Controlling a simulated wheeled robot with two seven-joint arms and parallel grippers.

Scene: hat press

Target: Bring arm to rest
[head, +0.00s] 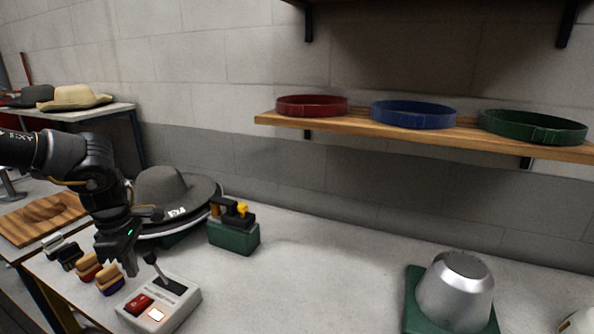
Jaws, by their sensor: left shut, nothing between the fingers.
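My left gripper (130,270) hangs pointing down, shut and empty, just above and to the left of a grey control box (180,306). The box has a black lever (157,268), a red switch and a lit whitish button. Whether the fingertips touch the box cannot be told. My left arm comes in from the left edge and partly hides a dark grey hat (172,187) behind it. My right gripper is not in view.
A green block (235,236) with a yellow-and-black device stands behind the box. Several brushes (88,268) lie at left. A metal form (456,290) on a green base stands at right. Red (312,105), blue (413,114) and green (533,127) bands sit on the wall shelf. The middle table is clear.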

